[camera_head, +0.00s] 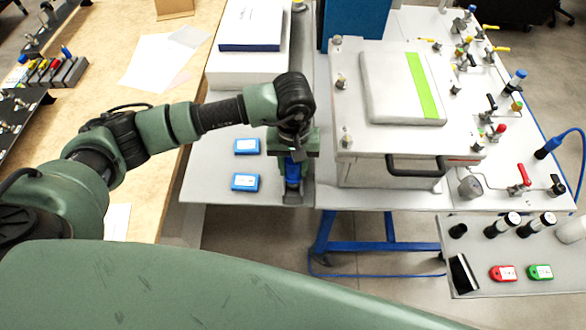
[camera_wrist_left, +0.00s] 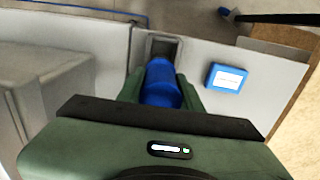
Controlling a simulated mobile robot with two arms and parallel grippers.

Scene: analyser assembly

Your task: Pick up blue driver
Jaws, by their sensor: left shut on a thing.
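The blue driver (camera_head: 292,172) stands near the front right of the low grey shelf, partly hidden by my left gripper (camera_head: 293,158) above it. In the left wrist view the blue driver (camera_wrist_left: 160,84) sits between the two green fingers of my left gripper (camera_wrist_left: 161,92), which is shut on it. The far end of the driver points into a grey square holder (camera_wrist_left: 164,46). Whether the driver is still seated in that holder cannot be told. My right gripper is not in view.
Two blue boxes (camera_head: 245,182) lie left of the driver on the shelf (camera_head: 210,178). A white analyser case (camera_head: 385,150) with a black handle stands close on the right. A wooden table (camera_head: 110,75) is at the left. A small tray (camera_head: 470,280) is at lower right.

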